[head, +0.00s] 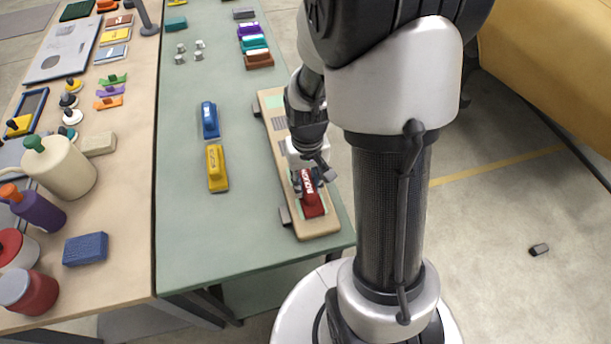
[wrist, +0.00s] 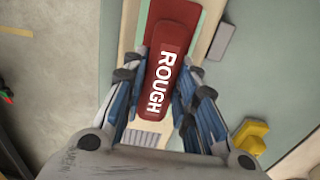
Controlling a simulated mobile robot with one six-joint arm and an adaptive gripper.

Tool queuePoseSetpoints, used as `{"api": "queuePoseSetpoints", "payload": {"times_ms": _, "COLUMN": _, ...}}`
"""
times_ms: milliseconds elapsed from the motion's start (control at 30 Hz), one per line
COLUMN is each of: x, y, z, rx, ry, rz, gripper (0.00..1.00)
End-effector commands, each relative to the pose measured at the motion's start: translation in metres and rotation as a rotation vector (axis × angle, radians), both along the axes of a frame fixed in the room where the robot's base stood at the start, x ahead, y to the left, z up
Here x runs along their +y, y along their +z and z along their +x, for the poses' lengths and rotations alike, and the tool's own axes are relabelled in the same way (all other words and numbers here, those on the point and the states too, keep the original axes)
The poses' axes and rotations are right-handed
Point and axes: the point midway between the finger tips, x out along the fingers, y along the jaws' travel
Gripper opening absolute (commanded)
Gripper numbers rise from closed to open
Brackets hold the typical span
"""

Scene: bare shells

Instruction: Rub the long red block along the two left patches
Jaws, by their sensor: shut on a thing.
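My gripper (head: 309,178) is shut on the long red block (head: 313,204), lettered "ROUGH" in the wrist view (wrist: 165,40). Its fingers (wrist: 160,77) lie on both sides of the block. The block is at the near end of the long wooden board (head: 320,230). I cannot tell whether it touches the surface. In the head view a pale green patch (head: 273,101) and a grey striped patch (head: 279,124) show toward the board's far end. In the wrist view a pale green patch (wrist: 211,22) shows beside the block and a pale striped patch (wrist: 146,138) beyond it. My arm hides part of the board.
A blue block (head: 209,120) and a yellow block (head: 217,168) lie on the green table (head: 185,235) left of the board. Several coloured blocks (head: 254,43) lie at the back. The tan table (head: 120,200) at left is crowded with jugs, jars and tools.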

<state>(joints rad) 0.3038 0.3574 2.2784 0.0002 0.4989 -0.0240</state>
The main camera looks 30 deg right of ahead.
Motion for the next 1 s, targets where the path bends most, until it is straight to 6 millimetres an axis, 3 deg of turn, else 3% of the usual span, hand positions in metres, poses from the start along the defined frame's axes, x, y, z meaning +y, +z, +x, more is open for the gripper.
{"api": "queuePoseSetpoints", "payload": {"times_ms": 167, "x": 0.001, "y": -0.003, "z": -0.005, "rx": 0.014, "ry": 0.0, "rz": 0.004, "gripper": 0.07}}
{"api": "queuePoseSetpoints", "payload": {"times_ms": 800, "x": -0.007, "y": 0.0, "z": 0.026, "rx": 0.003, "ry": 0.0, "rz": 0.001, "gripper": 0.07}}
{"api": "queuePoseSetpoints", "payload": {"times_ms": 1000, "x": -0.005, "y": 0.0, "z": 0.019, "rx": 0.004, "ry": 0.0, "rz": 0.001, "gripper": 0.07}}
